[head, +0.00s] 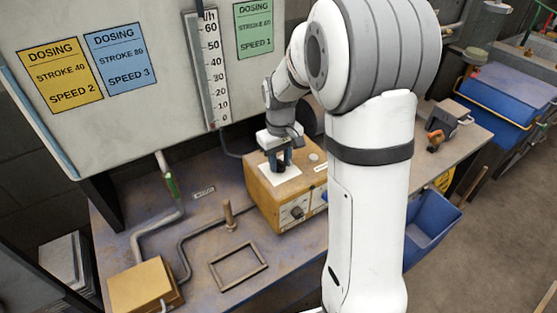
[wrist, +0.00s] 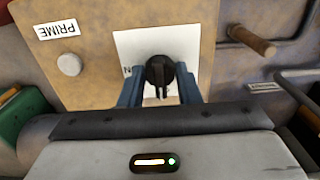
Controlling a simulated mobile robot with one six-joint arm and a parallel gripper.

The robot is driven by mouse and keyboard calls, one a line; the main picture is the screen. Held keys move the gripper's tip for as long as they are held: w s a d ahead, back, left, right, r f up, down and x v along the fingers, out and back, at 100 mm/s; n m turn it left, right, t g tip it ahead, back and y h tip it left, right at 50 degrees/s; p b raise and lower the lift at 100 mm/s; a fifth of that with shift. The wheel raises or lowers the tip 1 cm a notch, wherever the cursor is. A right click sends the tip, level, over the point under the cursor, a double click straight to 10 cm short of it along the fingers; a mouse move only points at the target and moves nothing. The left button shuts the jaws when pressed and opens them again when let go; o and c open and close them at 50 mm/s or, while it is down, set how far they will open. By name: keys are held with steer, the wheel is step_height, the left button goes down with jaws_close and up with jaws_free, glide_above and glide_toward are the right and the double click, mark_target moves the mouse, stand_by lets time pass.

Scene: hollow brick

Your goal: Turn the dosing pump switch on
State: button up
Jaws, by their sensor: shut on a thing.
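The dosing pump is a tan-yellow box (head: 262,205) on the bench in the head view, with a dial (head: 297,212) on its front face. Its top (wrist: 95,85) fills much of the wrist view. A black round switch knob (wrist: 159,68) stands on a white plate (wrist: 190,47) on that top. My gripper (wrist: 160,85) has its two blue fingers on either side of the knob and is shut on it. In the head view my gripper (head: 281,160) is over the white plate and hides the knob.
A grey button (wrist: 69,65) beside a PRIME label (wrist: 58,30) is on the pump top. A wooden-handled lever (head: 228,215), a square frame (head: 238,267) and pipes lie left of the pump. A board with dosing cards (head: 61,75) stands behind; a blue bin (head: 430,232) is at right.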

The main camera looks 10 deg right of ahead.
mark_target(280, 161)
steer(key=shift+m+b, duration=0.55)
steer(key=shift+m, duration=1.75)
steer(key=m, duration=0.4)
steer(key=shift+m+b, duration=0.3)
steer(key=shift+b, duration=0.05)
steer(key=m, duration=0.4)
steer(key=shift+b, duration=0.3)
steer(key=shift+m, duration=2.4)
steer(key=shift+f, duration=0.1)
steer(key=o, duration=1)
steer(key=shift+r, duration=0.55)
step_height(280, 161, up, 7)
steer(key=shift+f+b, duration=0.1)
steer(key=shift+b, duration=0.3)
